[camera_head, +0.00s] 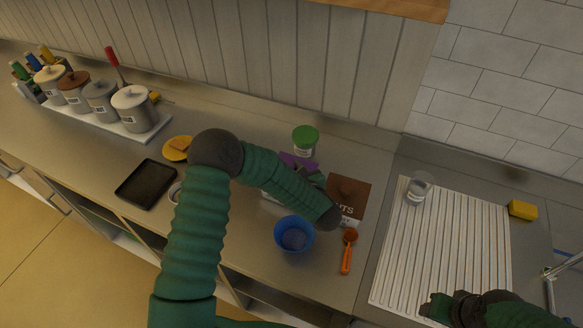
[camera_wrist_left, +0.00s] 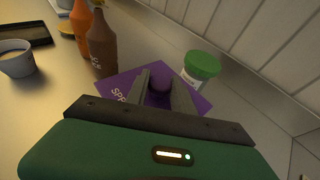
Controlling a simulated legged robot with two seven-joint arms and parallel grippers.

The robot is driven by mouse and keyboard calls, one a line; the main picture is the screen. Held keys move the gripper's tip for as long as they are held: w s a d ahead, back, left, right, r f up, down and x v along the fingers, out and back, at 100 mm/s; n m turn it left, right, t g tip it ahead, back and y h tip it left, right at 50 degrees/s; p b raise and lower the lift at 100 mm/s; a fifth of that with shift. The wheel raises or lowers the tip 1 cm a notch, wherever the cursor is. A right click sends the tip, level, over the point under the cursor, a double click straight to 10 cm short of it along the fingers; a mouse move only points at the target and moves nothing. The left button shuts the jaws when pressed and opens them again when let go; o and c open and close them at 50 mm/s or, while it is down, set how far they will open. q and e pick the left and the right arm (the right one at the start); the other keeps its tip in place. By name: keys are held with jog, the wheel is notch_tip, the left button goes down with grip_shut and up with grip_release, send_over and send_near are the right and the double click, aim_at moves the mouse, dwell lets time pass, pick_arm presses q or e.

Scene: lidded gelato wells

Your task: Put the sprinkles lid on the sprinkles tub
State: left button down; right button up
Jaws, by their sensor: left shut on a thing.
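The purple sprinkles lid (camera_wrist_left: 125,84), a flat square marked "SPR", shows in the left wrist view. My left gripper (camera_wrist_left: 160,88) is shut on its round purple knob. In the head view my left forearm hides most of the lid; a purple part (camera_head: 298,162) shows behind it. I cannot make out the sprinkles tub; the lid and arm may cover it, and I cannot tell whether the lid rests on anything. My right gripper (camera_head: 440,308) is at the lower right, dark and partly cut off, away from the lid.
A brown lid (camera_head: 350,190) ending "UTS", a blue bowl (camera_head: 293,235), an orange scoop (camera_head: 347,252) and a green-topped jar (camera_head: 305,138) stand close by. Brown (camera_wrist_left: 101,45) and orange (camera_wrist_left: 79,28) bottles stand near the lid. The ribbed white mat (camera_head: 440,245) is mostly clear.

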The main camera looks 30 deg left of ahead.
pick_arm(q)
jog(key=shift+a+f, duration=0.1)
jog(key=shift+a, duration=0.9)
jog(key=shift+d, duration=0.15)
pick_arm(e)
jog(key=shift+a+f, duration=0.1)
jog(key=shift+a, duration=0.15)
pick_arm(q)
jog(key=shift+a+f, duration=0.1)
jog(key=shift+a, duration=0.25)
pick_arm(e)
jog(key=shift+a, duration=0.4)
pick_arm(q)
jog(key=shift+d+f+b, duration=0.25)
jog(key=shift+b, duration=0.3)
pick_arm(e)
jog(key=shift+d+f, duration=0.25)
jog(key=shift+f, duration=0.15)
pick_arm(q)
jog(key=shift+a+f, duration=0.15)
jog(key=shift+f, duration=0.15)
pick_arm(e)
jog(key=shift+a+f, duration=0.1)
jog(key=shift+f, duration=0.1)
pick_arm(q)
jog(key=shift+r, duration=0.15)
pick_arm(e)
jog(key=shift+r, duration=0.1)
